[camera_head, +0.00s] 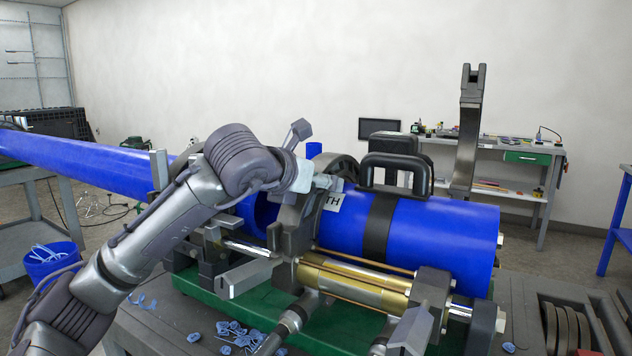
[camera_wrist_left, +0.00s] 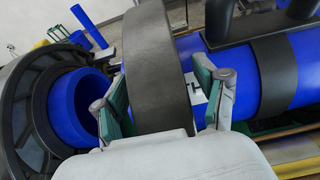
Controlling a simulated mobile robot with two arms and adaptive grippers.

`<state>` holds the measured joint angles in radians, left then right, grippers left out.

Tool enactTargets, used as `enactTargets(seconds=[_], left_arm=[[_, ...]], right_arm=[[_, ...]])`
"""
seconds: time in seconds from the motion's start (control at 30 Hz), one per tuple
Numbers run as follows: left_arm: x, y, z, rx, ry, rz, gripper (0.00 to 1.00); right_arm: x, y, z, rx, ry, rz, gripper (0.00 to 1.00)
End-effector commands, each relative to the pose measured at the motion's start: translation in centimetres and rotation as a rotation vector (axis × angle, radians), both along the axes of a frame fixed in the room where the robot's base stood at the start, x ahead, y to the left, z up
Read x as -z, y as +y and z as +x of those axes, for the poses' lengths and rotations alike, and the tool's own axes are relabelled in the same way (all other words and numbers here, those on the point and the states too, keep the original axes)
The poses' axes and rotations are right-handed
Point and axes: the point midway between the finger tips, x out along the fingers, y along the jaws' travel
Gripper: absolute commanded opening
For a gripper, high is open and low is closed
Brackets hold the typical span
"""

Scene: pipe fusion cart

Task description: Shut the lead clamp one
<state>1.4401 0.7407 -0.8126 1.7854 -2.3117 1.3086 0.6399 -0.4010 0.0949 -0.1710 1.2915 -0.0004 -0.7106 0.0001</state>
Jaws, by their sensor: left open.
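A dark grey clamp arch (camera_head: 295,222) stands at the middle of the cart, by the open end of the right blue pipe (camera_head: 440,232). In the left wrist view this arch (camera_wrist_left: 157,60) runs between the two green-padded fingers of my left gripper (camera_wrist_left: 160,88). The gripper is open and straddles it; firm contact cannot be told. In the head view my left gripper (camera_head: 318,185) is at the arch's top, partly hidden by my own wrist. Another clamp arm (camera_head: 468,130) stands raised at the right end. Which is lead clamp one is not marked. My right gripper is not in view.
A long blue pipe (camera_head: 88,162) enters from the left. Brass cylinders (camera_head: 350,285) run along the front. Blue shavings (camera_head: 240,336) lie on the cart. A workbench (camera_head: 500,146) stands by the back wall.

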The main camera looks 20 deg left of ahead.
Motion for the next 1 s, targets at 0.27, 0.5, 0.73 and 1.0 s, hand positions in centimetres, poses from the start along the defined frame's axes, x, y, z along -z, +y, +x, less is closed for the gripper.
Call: enactTargets(seconds=[0.27, 0.5, 0.73, 1.0], left_arm=[[-0.7, 0.3, -1.2, -0.001, -0.004, 0.001, 0.72], [-2.4, 1.2, -5.7, -0.001, -0.006, 0.002, 0.72], [-4.0, 1.9, -9.5, -0.001, -0.004, 0.001, 0.72], [-4.4, 2.2, -11.0, -0.001, 0.000, 0.000, 0.72]], right_arm=[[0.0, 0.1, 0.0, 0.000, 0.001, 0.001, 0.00], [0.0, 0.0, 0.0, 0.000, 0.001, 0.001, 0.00], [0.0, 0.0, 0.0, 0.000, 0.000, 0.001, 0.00], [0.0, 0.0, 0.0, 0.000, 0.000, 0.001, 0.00]])
